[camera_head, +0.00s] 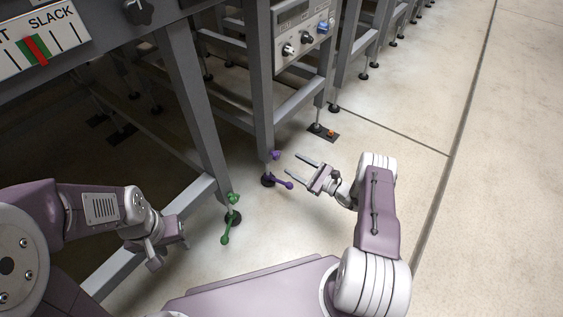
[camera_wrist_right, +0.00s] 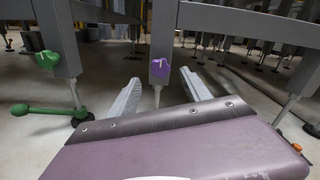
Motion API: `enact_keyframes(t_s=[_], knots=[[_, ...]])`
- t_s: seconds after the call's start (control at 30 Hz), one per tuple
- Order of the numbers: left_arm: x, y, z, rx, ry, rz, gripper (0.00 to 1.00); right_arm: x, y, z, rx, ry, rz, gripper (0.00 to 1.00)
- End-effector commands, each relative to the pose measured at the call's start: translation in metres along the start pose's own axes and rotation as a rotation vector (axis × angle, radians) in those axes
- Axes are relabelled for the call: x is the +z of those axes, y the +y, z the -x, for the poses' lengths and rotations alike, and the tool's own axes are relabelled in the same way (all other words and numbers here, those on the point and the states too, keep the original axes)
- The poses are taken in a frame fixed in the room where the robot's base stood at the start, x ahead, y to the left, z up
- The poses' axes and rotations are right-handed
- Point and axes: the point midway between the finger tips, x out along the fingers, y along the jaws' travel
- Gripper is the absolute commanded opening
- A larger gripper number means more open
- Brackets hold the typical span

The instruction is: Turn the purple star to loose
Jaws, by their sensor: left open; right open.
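The purple star (camera_head: 275,155) is a small knob low on a grey frame leg, near the middle of the head view. It also shows in the right wrist view (camera_wrist_right: 159,67), upright on the leg's front face. My right gripper (camera_head: 293,162) is open and empty, just to the right of the star. In the right wrist view its fingers point toward the leg, with the star between and slightly beyond their tips. I see no contact. My left gripper (camera_head: 170,250) is open at the lower left, away from the star.
A purple lever (camera_head: 281,182) sits at the foot below the star. A green star (camera_head: 233,198) and green lever (camera_head: 226,232) are on the nearer leg. A dial marked SLACK (camera_head: 38,45) is at the upper left. Open floor (camera_head: 440,100) lies to the right.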

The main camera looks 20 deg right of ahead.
Motion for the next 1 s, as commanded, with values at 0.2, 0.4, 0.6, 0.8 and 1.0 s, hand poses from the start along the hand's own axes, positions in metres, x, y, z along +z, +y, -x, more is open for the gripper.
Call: enact_keyframes(t_s=[0.2, 0.4, 0.6, 0.8, 1.0], knots=[[0.004, -0.001, -0.037, 0.0, -0.001, 0.0, 0.42, -0.006, 0.003, -0.047, 0.003, -0.002, 0.003, 0.56], [0.005, -0.001, -0.048, 0.0, -0.001, 0.0, 0.42, -0.003, 0.002, -0.068, 0.001, 0.0, 0.001, 0.56], [0.005, -0.001, -0.046, 0.0, -0.001, 0.0, 0.42, -0.001, 0.001, -0.07, 0.0, 0.001, 0.001, 0.56], [0.005, -0.001, -0.046, 0.0, -0.001, 0.0, 0.42, -0.001, 0.001, -0.069, 0.0, 0.001, 0.001, 0.17], [0.005, -0.001, -0.046, 0.0, -0.001, 0.0, 0.42, -0.001, 0.001, -0.069, 0.0, 0.001, 0.003, 0.0]])
